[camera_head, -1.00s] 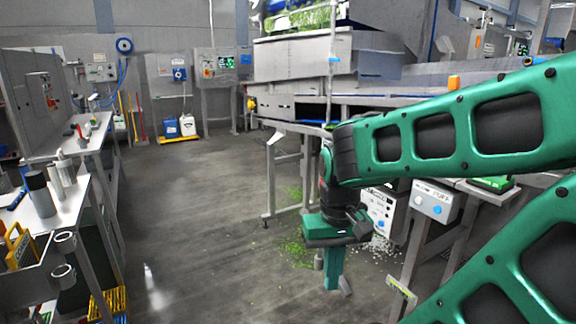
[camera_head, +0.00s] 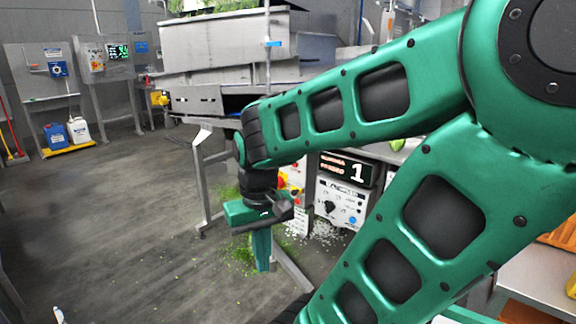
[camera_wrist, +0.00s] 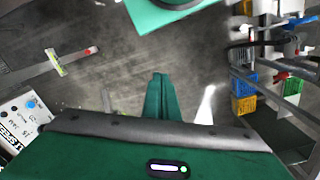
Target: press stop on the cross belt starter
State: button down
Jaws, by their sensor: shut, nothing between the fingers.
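I cannot tell which panel is the cross belt starter; no label reads clearly as that. A white control box (camera_head: 341,207) with a black dial and a blue button stands under the conveyor, just right of my gripper. Beside it, a narrower panel (camera_head: 292,180) shows red and yellow controls, partly hidden by my wrist. My gripper (camera_head: 262,268) points down in front of them, shut and empty, touching nothing I can see. In the wrist view its closed fingers (camera_wrist: 159,78) hang over floor. A white box with a blue button (camera_wrist: 20,118) shows there at the left edge.
The steel conveyor frame (camera_head: 208,175) stands left of my gripper. Greens and white bits (camera_head: 322,236) litter the floor. Blue and white jugs (camera_head: 66,134) stand at the back left. The left floor is open.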

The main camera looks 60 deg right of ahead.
jog(key=shift+d, duration=0.2)
jog(key=w+d+f+t+h, duration=0.2)
jog(key=w+d+h, duration=0.3)
jog(key=d, duration=0.6)
jog(key=w+d+f+t+h, duration=0.1)
jog(key=w+d+f+h, duration=0.15)
jog(key=w+d, duration=0.7)
jog(key=w+d+f+t+h, duration=0.2)
jog(key=w+d+f+h, duration=0.15)
jog(key=d, duration=1.05)
jog(key=w+d+r+n+t+h, duration=0.2)
jog(key=w+d+r+n+t, duration=0.1)
jog(key=w+n+t, duration=0.3)
jog(key=shift+w+d+r+h, duration=0.3)
jog(key=shift+w+d, duration=0.05)
jog(key=shift+d, duration=0.05)
jog(key=shift+w, duration=0.1)
